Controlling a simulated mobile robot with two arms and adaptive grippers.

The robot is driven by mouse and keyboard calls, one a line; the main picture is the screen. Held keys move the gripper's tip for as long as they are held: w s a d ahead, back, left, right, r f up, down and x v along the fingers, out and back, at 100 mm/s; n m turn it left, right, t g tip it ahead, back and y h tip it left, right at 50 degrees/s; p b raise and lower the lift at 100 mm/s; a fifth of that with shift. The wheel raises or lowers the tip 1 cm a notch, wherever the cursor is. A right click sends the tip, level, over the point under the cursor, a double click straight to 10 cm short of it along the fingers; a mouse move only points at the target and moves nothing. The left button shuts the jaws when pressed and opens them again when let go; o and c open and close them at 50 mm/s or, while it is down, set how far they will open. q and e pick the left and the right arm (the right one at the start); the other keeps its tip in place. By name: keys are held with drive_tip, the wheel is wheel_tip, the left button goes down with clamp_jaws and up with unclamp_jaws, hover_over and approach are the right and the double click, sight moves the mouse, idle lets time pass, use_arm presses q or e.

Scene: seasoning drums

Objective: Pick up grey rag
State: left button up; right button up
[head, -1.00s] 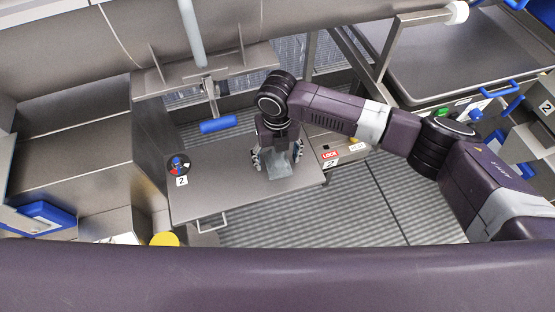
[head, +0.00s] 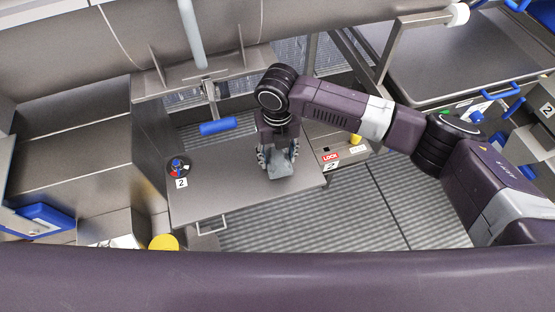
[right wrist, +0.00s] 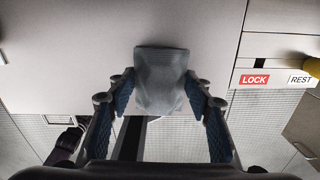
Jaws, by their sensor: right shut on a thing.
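The grey rag (head: 281,167) is held between the fingers of my right gripper (head: 279,154), above the grey metal surface in the head view. In the right wrist view the rag (right wrist: 160,72) is pinched at its middle and sticks out past the fingertips. The right gripper's blue-padded fingers (right wrist: 159,92) press on its left and right sides. Whether the rag's far end touches the surface cannot be told. My left gripper is not in view.
The metal lid (head: 220,185) under the gripper is mostly clear. A blue-handled lever (head: 217,127) hangs behind it, and a round dial with a blue knob (head: 178,166) sits at its left. A LOCK label (head: 330,155) is to the right.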

sight(277, 154)
wheel_tip(277, 154, up, 18)
drive_tip(key=b, duration=0.3)
